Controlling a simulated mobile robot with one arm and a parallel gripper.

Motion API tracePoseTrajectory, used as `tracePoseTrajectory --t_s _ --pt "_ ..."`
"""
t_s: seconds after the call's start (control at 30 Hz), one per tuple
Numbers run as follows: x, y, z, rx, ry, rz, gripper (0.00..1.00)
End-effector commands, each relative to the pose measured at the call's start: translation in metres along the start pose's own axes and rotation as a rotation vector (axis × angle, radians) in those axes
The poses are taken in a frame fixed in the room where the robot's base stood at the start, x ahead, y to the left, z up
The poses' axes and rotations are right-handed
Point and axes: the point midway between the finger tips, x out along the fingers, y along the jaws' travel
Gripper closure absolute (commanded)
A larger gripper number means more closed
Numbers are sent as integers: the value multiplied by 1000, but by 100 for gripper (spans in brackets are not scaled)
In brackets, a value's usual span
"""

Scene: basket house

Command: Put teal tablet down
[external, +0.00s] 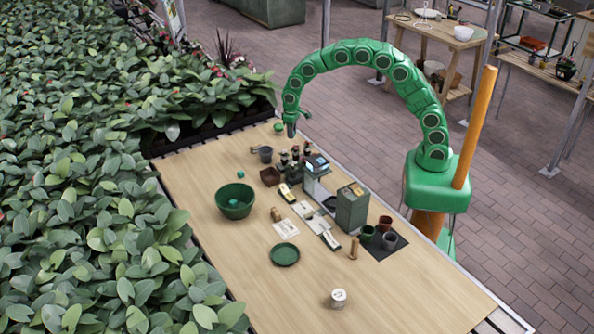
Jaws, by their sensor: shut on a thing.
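My gripper (291,132) points down over the far end of the wooden table, at the end of my green arched arm. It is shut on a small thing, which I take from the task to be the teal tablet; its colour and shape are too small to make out. I cannot tell whether it touches the tabletop. A teal cube (240,173) sits on the table near the plant-side edge. A second teal piece (234,202) lies inside the green bowl (222,211).
Dark bottles and grey-green machines (352,208) fill the middle. The near tabletop is mostly clear.

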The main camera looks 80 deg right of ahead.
Motion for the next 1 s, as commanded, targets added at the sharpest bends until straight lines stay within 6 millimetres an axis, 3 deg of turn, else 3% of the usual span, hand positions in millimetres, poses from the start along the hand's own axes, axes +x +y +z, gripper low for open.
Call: tracePoseTrajectory --t_s 0.03,0.27,0.5,0.6,0.8,1.0 --pt "-4 -23 0 -72 1 2 100" --pt "-21 -117 7 -382 4 0 100" --pt "-36 -210 31 -690 4 -5 100" --pt "-41 -240 44 -797 0 -9 100" --pt "-47 -280 62 -935 0 -13 100" --pt "-48 -294 63 -977 2 -15 100"
